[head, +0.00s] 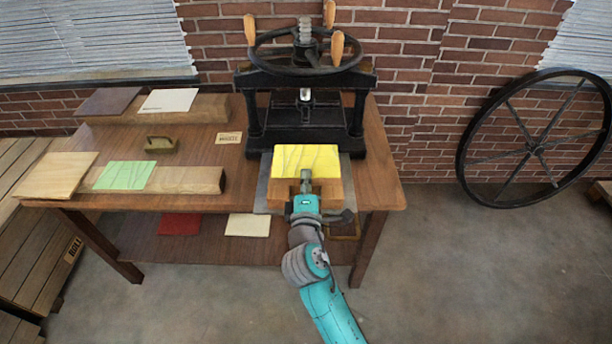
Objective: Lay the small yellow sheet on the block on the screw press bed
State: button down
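The small yellow sheet (310,157) is over the wooden block (280,193) on the bed (263,191) of the black screw press. It looks flat and covers most of the block's top; I cannot tell whether it rests fully on it or is held just above. My gripper (306,176) reaches in from the front and overlaps the middle of the sheet's near edge. Its fingers are seen from above and behind, so their gap is hidden. The block's front shows on both sides of my gripper.
The press frame (356,122) and handwheel (307,51) stand behind. On the table's left are a green sheet (125,175), a tan sheet (56,174), a cream sheet (169,100), a dark sheet (107,101) and a brass-coloured handled block (160,145). Red and cream sheets lie on the lower shelf.

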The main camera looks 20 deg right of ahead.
jog(key=shift+f, duration=2.65)
jog(key=shift+f, duration=0.15)
jog(key=c, duration=1)
grip_release()
jog(key=shift+c, duration=0.2)
jog(key=shift+s+a, duration=0.1)
jog(key=shift+s, duration=0.05)
jog(key=v, duration=0.6)
jog(key=shift+s, duration=0.15)
